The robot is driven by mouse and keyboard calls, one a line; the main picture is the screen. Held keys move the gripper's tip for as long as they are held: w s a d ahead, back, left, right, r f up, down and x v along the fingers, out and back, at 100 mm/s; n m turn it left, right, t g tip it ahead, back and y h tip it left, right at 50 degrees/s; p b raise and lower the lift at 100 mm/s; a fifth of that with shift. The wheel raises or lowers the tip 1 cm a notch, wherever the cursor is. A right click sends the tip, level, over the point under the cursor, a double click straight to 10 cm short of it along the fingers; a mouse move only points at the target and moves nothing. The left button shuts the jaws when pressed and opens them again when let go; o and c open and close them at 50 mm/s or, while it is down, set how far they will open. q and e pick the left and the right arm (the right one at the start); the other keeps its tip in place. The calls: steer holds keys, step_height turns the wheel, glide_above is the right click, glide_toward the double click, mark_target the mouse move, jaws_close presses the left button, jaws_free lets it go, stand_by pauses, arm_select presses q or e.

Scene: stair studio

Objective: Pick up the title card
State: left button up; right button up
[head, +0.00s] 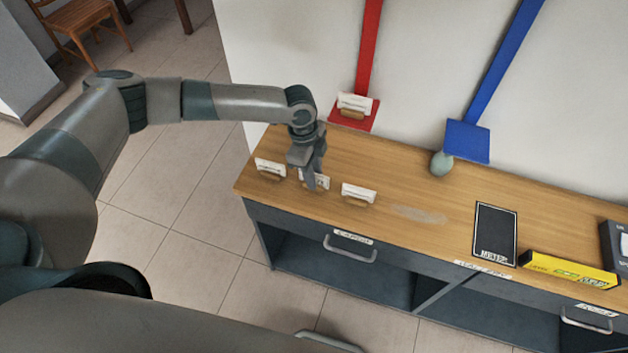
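Three small white cards in wooden holders stand in a row near the left end of the wooden counter: a left card (270,167), a middle card (323,183) and a right card (358,192). A fourth white card (354,103) stands on a red shelf (343,117) on the wall. I cannot read which is the title card. My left gripper (311,181) points down at the middle card and partly hides it. I cannot tell whether its fingers touch or hold that card. My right gripper is out of view.
The wooden counter (420,191) has a greyish smudge, a black framed board (495,233) and a yellow box (570,269) to the right. An egg-shaped object (441,163) stands below a blue shelf (468,140).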

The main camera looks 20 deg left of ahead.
arm_select(q)
jaws_close()
steer(key=shift+r, duration=0.2)
steer(key=shift+r+b, duration=0.35)
steer(key=shift+b, duration=0.15)
steer(key=r+b, duration=0.1)
steer(key=r, duration=0.1)
steer(key=d+r+b, duration=0.1)
steer(key=shift+d+r, duration=0.1)
steer(key=shift+r, duration=0.3)
steer(key=s+d+r+b, duration=0.1)
steer(key=d+r+b, duration=0.2)
steer(key=d+r, duration=0.3)
steer(key=shift+s+d+r, duration=0.35)
steer(key=shift+s+d, duration=0.05)
steer(key=shift+d, duration=1.75)
